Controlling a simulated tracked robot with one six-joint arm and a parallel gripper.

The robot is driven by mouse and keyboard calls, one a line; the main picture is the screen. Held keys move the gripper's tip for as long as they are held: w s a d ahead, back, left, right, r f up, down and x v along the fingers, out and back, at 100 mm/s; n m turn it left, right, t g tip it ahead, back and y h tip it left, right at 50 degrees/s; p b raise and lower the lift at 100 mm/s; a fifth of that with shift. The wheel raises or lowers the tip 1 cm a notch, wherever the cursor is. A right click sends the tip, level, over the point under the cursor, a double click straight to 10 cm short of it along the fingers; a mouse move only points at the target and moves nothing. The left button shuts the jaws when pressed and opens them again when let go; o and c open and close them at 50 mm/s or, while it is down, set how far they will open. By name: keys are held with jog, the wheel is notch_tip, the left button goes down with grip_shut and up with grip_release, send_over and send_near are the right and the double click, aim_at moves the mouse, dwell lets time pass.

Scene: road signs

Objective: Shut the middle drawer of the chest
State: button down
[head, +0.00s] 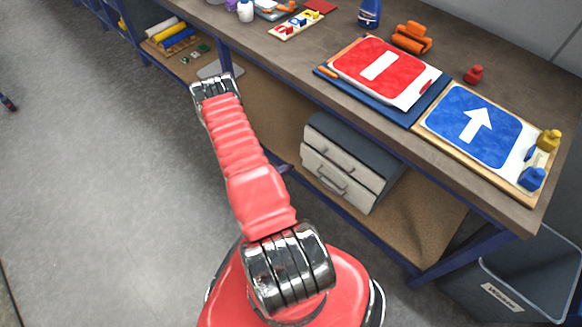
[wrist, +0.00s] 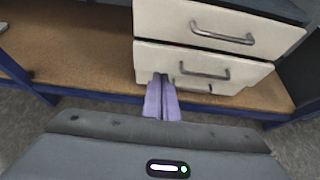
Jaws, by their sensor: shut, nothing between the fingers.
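The chest (head: 355,140) has a dark top and pale drawer fronts and stands on the brown shelf under the workbench. In the wrist view, the top drawer (wrist: 180,22) has a metal bar handle. Part of a lower handle shows beneath. My gripper (wrist: 162,80) is shut and empty, its lilac fingertips over the lower left of the middle drawer's front; contact cannot be told.
The workbench (head: 290,62) overhangs the chest and carries a red sign (head: 357,62) and a blue arrow sign (head: 453,128). Blue frame legs flank the shelf (head: 430,215). A grey bin (head: 520,280) stands at the right. The floor at left is mostly clear.

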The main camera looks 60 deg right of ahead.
jog(key=c, duration=2.5)
grip_release()
